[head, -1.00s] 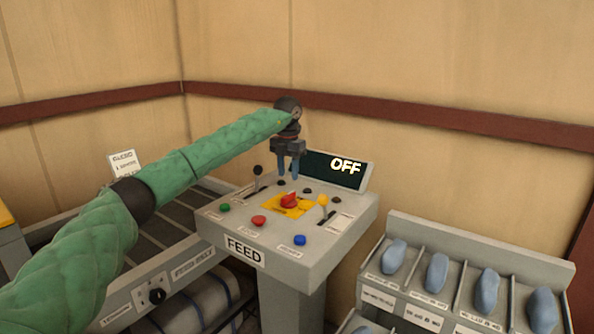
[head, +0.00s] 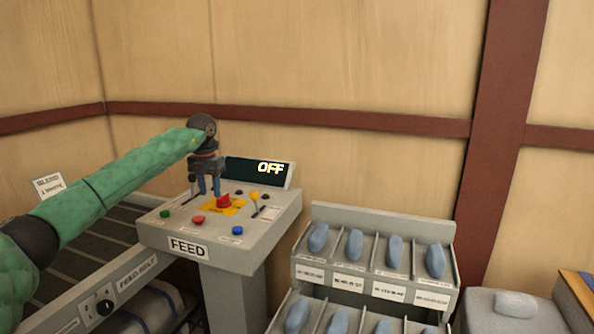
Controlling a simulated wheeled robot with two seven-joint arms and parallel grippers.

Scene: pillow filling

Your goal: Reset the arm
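My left arm, in a green quilted sleeve, reaches in from the left in the head view. Its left gripper (head: 209,187) points down above the back part of the grey FEED control panel (head: 166,234). The display (head: 240,170) behind reads OFF. My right gripper is not in view.
The panel has a black-knobbed lever (head: 192,178), a yellow-knobbed lever (head: 254,196) and green, red and blue buttons. A feed belt (head: 75,250) lies at left. A rack (head: 376,222) of blue-grey pieces stands at right. A grey surface with a pale pillow-like piece (head: 515,304) is at lower right.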

